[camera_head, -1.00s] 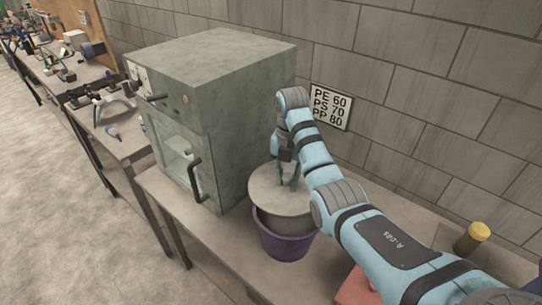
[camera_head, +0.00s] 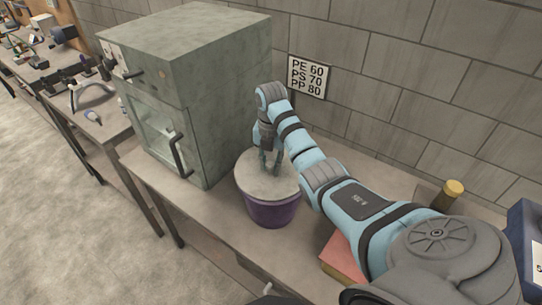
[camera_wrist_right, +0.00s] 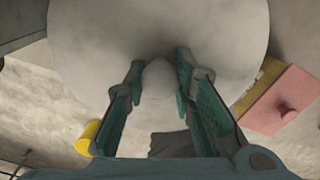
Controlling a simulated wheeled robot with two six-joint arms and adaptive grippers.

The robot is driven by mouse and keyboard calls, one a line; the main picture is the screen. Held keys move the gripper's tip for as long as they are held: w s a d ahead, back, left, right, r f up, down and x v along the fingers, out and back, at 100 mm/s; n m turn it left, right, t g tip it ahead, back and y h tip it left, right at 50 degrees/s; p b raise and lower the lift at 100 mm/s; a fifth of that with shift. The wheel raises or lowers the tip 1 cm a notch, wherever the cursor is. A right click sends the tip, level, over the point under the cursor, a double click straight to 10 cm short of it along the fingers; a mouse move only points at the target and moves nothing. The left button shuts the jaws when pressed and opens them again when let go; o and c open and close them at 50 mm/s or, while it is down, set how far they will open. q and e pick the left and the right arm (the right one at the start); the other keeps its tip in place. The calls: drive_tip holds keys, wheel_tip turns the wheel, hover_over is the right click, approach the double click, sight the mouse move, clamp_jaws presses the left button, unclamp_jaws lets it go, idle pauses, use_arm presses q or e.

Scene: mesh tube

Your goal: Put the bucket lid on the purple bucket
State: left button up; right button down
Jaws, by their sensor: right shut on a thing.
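The purple bucket (camera_head: 271,212) stands upright on the workbench, to the right of the large grey oven. The round pale grey bucket lid (camera_head: 255,181) lies over the bucket's top and covers its opening. Whether it is fully seated cannot be told. My right gripper (camera_head: 271,167) is above the lid, pointing down, shut on the lid's knob. In the right wrist view the knob (camera_wrist_right: 158,82) sits between the two fingers, and the lid (camera_wrist_right: 100,35) fills the upper part. My left gripper is not in view.
The grey oven (camera_head: 205,95) with its door handle stands close at the left of the bucket. A red block (camera_head: 341,254) and a yellow-topped cylinder (camera_head: 452,190) are to the right. A blue case (camera_head: 525,240) is at the right edge.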

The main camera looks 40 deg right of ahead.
drive_tip(key=shift+f, duration=0.15)
drive_tip(key=shift+s, duration=0.25)
drive_tip(key=shift+s+a+r, duration=0.1)
drive_tip(key=shift+s+r, duration=0.3)
drive_tip(key=shift+s, duration=0.15)
drive_tip(key=shift+w, duration=0.15)
drive_tip(key=shift+w+f, duration=0.15)
drive_tip(key=shift+f, duration=0.05)
drive_tip(key=shift+w+f, duration=0.1)
drive_tip(key=shift+w, duration=0.05)
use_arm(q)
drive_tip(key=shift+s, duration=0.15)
